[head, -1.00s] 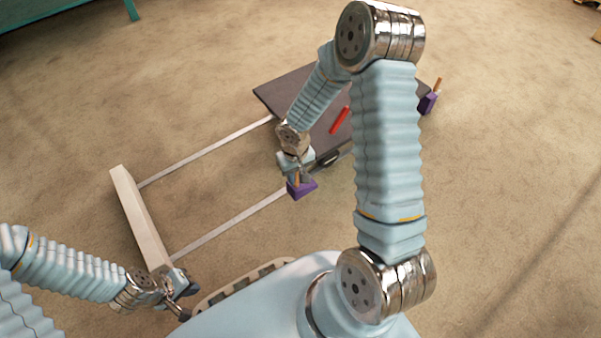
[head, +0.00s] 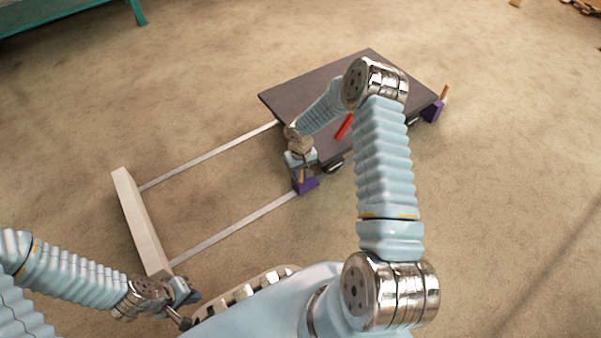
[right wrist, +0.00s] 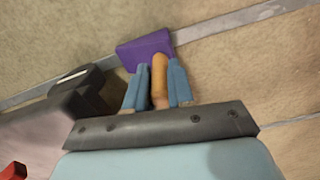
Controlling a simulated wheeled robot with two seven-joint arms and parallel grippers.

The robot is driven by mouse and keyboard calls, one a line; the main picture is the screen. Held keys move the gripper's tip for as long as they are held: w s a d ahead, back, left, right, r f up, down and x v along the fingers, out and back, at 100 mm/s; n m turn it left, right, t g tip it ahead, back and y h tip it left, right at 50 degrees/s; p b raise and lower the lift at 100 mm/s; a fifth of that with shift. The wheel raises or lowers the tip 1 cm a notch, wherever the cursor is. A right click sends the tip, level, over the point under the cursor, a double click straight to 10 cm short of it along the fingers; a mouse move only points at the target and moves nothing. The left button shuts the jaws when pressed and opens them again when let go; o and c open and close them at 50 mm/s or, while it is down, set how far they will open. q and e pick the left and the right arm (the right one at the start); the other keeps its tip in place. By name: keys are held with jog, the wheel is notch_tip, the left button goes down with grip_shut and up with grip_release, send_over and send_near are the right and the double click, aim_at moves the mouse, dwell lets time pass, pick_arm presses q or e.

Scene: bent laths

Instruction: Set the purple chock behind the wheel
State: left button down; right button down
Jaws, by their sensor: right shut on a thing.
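A purple chock (head: 307,186) with an orange handle is at the near-left wheel (head: 334,167) of a dark flat cart (head: 300,92). My right gripper (head: 301,172) is shut on the handle. In the right wrist view, the handle (right wrist: 159,72) stands between the two blue fingers (right wrist: 158,90). The chock (right wrist: 143,50) there overlaps a pale lath (right wrist: 215,27), and a gap shows between it and the dark wheel (right wrist: 80,82). I cannot tell whether the chock touches the floor. My left gripper (head: 184,294) is at the near end of a beige beam (head: 143,228); its fingers are unclear.
Two pale laths run from the beam to the cart; the far one (head: 210,155) is clear of my arms. A red bar (head: 344,126) lies on the cart. Another purple chock (head: 432,111) is at the cart's right corner. A teal frame (head: 60,12) is at the upper left. Carpet around is open.

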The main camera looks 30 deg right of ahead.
jog(key=c, duration=1.4)
grip_release()
jog(key=shift+f, duration=0.15)
jog(key=o, duration=0.4)
